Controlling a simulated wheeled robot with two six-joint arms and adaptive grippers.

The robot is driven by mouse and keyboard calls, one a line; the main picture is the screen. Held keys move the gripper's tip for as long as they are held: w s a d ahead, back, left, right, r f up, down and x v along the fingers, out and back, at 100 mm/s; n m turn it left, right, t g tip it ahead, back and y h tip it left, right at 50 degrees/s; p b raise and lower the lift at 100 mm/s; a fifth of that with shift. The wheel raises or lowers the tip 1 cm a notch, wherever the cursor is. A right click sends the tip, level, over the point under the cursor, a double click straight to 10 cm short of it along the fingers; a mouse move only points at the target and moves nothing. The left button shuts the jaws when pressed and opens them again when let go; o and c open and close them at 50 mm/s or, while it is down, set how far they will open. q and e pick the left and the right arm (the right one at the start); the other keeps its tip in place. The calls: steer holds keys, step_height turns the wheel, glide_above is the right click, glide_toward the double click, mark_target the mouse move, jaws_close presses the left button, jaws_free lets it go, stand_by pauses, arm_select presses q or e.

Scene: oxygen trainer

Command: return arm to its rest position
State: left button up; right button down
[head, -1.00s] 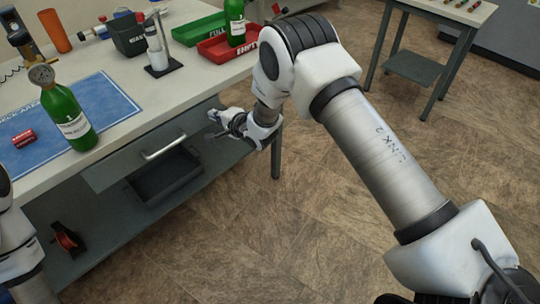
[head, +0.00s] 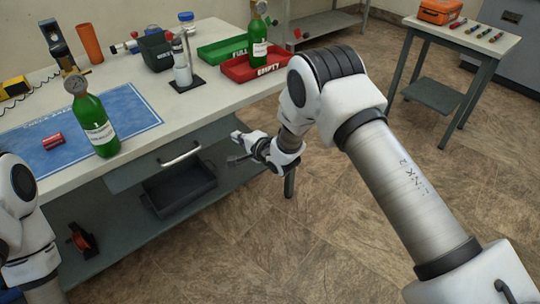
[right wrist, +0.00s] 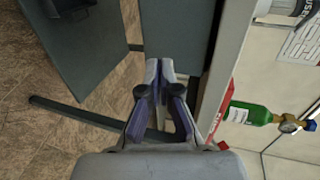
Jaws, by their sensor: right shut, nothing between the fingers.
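My right arm (head: 395,185) reaches in from the right in the head view, bent at its elbow. My right gripper (head: 236,147) is beside the workbench front, right of the drawer handle (head: 180,156), in front of the bench edge. In the right wrist view the right gripper (right wrist: 160,68) has its fingers together with nothing between them. The grey bench panel lies beyond the fingertips; I cannot tell the gap. Part of my left arm (head: 25,225) shows at the left edge; its gripper is out of view.
The workbench (head: 215,108) holds a green bottle (head: 97,125) on a blue mat (head: 135,108), a green tray (head: 222,50) and a red tray (head: 238,72) with another bottle (head: 259,32). A side table (head: 455,40) stands back right. Floor (head: 320,250) between is clear.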

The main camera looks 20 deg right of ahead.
steer(key=v, duration=1)
arm_select(q)
step_height(320, 180, up, 11)
steer(key=p, duration=1)
steer(key=shift+w+p, duration=0.15)
steer(key=shift+p, duration=0.2)
arm_select(e)
steer(key=s+d+f+n+g+h, duration=0.1)
steer(key=s+d+f+n+g, duration=0.1)
steer(key=s, duration=1.1)
steer(key=s+d+f+n+g+h, duration=0.2)
steer(key=s+f+n+g, duration=0.2)
steer(key=s, duration=0.9)
steer(key=s+d+f+n+g+h, duration=0.2)
steer(key=s+f+n+g, duration=0.2)
steer(key=s, duration=0.9)
steer(key=shift+d+n+g, duration=0.2)
steer(key=shift+n+g, duration=1.5)
steer(key=shift+g, duration=0.1)
steer(key=shift+f, duration=0.1)
